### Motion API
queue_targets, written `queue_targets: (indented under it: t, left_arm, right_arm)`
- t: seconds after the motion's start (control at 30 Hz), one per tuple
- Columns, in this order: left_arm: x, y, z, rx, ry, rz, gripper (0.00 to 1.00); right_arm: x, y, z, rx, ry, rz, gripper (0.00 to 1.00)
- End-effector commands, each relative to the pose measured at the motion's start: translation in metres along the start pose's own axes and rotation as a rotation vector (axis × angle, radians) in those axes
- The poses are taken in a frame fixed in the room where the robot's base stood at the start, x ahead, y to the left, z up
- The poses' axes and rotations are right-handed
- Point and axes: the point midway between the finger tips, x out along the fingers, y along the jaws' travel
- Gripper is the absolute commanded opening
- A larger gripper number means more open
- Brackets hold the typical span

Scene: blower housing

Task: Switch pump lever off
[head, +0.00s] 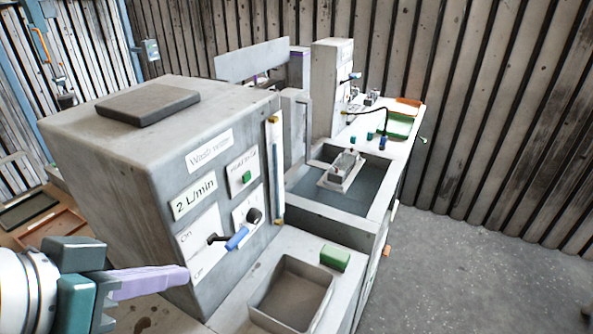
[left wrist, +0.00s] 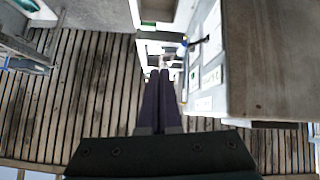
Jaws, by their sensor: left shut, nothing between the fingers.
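The pump lever (head: 237,238) has a blue grip on a black stem. It stands out from the front panel of the grey wash-water cabinet (head: 160,170), beside a plate with "On" above and a partly blurred lower word. In the left wrist view the lever (left wrist: 199,41) appears as a dark blue bar on the cabinet face. My left gripper (head: 186,277) has purple fingers, shut and empty, below and left of the lever, apart from it. The fingers (left wrist: 159,73) also show shut in the left wrist view. My right gripper is not in view.
A black knob (head: 254,215) sits close right of the lever, with a green button (head: 247,177) above. An open grey tray (head: 292,296) and a green block (head: 334,257) stand on the ledge at right. A basin (head: 340,207) lies behind. The floor at right is mostly clear.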

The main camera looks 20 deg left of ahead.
Motion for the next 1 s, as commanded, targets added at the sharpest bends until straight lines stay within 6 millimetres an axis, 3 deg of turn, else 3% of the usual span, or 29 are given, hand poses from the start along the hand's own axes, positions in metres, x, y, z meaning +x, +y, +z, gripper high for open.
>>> queue_targets:
  t: [0.03,0.1,0.23,0.4,0.57,1.0]
  left_arm:
    - [0.039,-0.019,0.028,-0.035,0.071,0.013,0.00]
    - [0.062,-0.036,0.033,-0.098,0.182,0.045,0.00]
    - [0.088,-0.067,0.035,-0.196,0.375,0.116,0.00]
    - [0.097,-0.094,0.030,-0.278,0.558,0.203,0.00]
    - [0.093,-0.104,0.023,-0.310,0.640,0.249,0.00]
    - [0.091,-0.104,0.018,-0.313,0.653,0.257,0.00]
  right_arm:
    - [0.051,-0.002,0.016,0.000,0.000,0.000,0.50]
    - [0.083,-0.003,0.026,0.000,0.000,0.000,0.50]
    - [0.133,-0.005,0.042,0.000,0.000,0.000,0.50]
    - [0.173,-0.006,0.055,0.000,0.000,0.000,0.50]
    - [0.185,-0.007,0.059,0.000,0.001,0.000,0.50]
    - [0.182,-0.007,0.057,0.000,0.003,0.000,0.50]
